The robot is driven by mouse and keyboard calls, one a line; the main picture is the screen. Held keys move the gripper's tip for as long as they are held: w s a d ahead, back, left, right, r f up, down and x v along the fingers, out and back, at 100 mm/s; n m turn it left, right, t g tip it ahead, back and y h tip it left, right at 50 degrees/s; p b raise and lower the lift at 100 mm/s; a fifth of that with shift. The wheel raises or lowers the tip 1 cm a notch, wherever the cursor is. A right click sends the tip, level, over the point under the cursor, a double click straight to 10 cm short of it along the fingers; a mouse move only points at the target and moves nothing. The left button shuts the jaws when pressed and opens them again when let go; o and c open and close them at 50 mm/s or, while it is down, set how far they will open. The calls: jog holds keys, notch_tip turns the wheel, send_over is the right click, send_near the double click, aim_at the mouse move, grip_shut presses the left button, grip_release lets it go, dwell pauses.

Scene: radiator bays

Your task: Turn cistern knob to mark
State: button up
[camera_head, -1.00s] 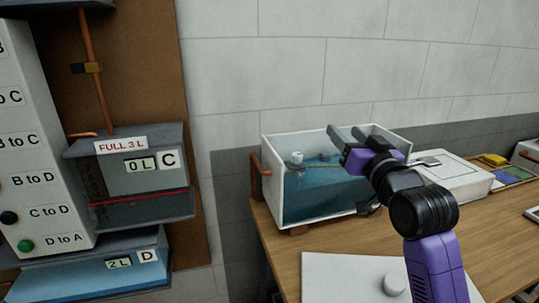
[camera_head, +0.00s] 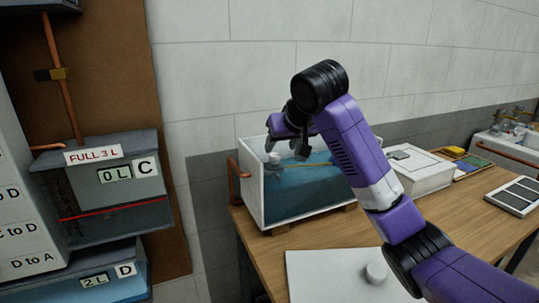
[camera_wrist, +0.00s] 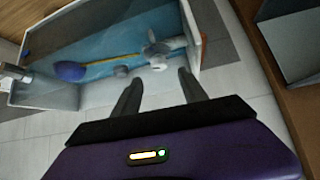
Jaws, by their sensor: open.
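The cistern (camera_head: 252,196) is an open-topped, clear-fronted tank with white edges and blue water, standing on the wooden bench. Its pale knob (camera_head: 274,158) is inside near the left end; in the wrist view the knob (camera_wrist: 156,48) shows several vanes. A yellow rod (camera_wrist: 112,60) runs from near it to a dark blue float (camera_wrist: 69,71). My gripper (camera_head: 287,150) points down over the tank's left part, close to the knob. In the wrist view the gripper (camera_wrist: 158,76) is open, its fingers apart and empty, with the knob just beyond the tips. I cannot make out the mark.
A copper pipe (camera_head: 236,167) bends at the tank's left end. A white box (camera_head: 418,174) stands to its right, and a white board with a round knob (camera_head: 376,272) lies in front. Panel tanks labelled C (camera_head: 115,190) and D (camera_head: 80,282) stand at the left.

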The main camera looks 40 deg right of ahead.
aim_at(275, 155)
jog(key=x, duration=0.7)
jog(key=shift+w+f, duration=0.1)
jog(key=shift+w, duration=0.1)
grip_shut()
